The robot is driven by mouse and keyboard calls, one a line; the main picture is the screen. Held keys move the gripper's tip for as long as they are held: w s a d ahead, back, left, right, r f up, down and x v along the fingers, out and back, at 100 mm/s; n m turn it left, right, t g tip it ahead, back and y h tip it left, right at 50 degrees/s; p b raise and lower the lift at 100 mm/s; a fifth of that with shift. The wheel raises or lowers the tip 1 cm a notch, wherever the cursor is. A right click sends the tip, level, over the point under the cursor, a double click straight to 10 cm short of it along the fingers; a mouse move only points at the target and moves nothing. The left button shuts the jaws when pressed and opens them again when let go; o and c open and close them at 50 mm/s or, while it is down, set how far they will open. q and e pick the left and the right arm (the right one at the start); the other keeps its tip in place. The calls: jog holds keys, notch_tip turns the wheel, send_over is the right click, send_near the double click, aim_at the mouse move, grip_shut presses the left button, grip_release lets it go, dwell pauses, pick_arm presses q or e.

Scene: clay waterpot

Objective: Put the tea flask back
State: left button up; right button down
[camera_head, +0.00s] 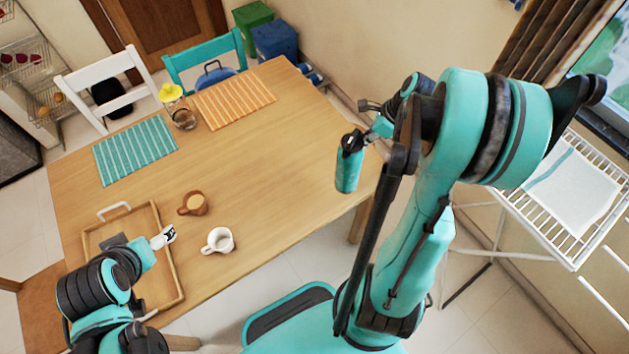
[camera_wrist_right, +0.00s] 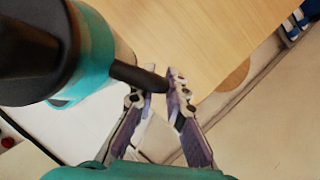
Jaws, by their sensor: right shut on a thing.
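The tea flask (camera_head: 348,172) is teal with a black lid and hangs roughly upright at the right side of the table in the head view. In the right wrist view its teal body (camera_wrist_right: 95,50) and black top fill the left side. My right gripper (camera_wrist_right: 160,85) is shut on the black part sticking out from the flask's top. In the head view this gripper (camera_head: 368,138) is partly hidden by my arm. My left gripper (camera_head: 166,237) is over the wooden tray (camera_head: 165,250) at the table's near left; its finger opening is too small to judge.
A brown cup (camera_head: 193,203) and a white cup (camera_head: 220,241) stand right of the tray. Teal (camera_head: 135,152) and orange (camera_head: 233,101) striped mats lie farther back, with a glass vase (camera_head: 182,117) between. The table's middle is clear. A white rack (camera_head: 545,230) stands at right.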

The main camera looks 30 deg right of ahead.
jog(key=s+d+r+m+t+h, duration=0.1)
jog(key=s+d+r+m+h, duration=0.15)
jog(key=m, duration=0.25)
jog(key=w+a+f+b, duration=0.2)
jog(key=w+a+f, duration=0.1)
jog(key=f, duration=0.3)
jog(key=w+a+f+b, duration=0.2)
jog(key=w+a+f, duration=0.2)
jog(key=w+f, duration=0.1)
jog(key=shift+w+f+y+b, duration=0.35)
jog(key=shift+f+b, duration=0.05)
jog(key=shift+f, duration=0.05)
jog(key=shift+f, duration=0.15)
jog(key=c, duration=1.7)
grip_release()
jog(key=shift+o, duration=0.7)
